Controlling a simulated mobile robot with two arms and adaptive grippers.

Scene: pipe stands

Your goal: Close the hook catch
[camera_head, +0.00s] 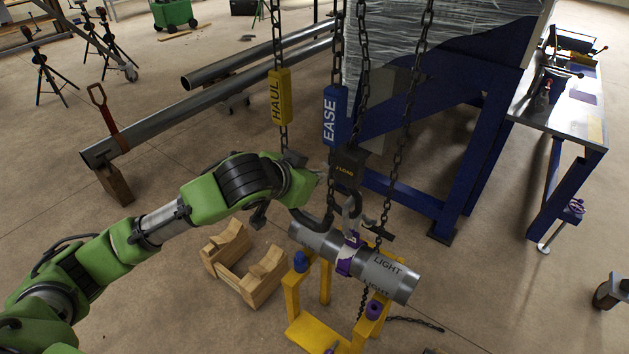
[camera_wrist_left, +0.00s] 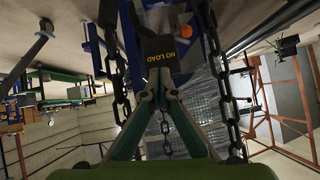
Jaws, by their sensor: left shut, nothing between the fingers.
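My left gripper (camera_head: 319,175) is at the left side of the black load block (camera_head: 348,168); its fingers are hard to make out in the head view. A dark curved hook (camera_head: 318,218) hangs below the block, beside a grey shackle (camera_head: 352,213) above the purple band (camera_head: 348,254) on the pipe marked LIGHT (camera_head: 384,270). The hook's catch is too small or hidden to tell. My right gripper is not in view.
The pipe rests on a yellow stand (camera_head: 294,300). Chains hang close around the block, with a yellow HAUL tag (camera_head: 279,97) and a blue EASE tag (camera_head: 334,116). A wooden cradle (camera_head: 246,268) stands left of the stand. A blue frame (camera_head: 466,165) is behind, right.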

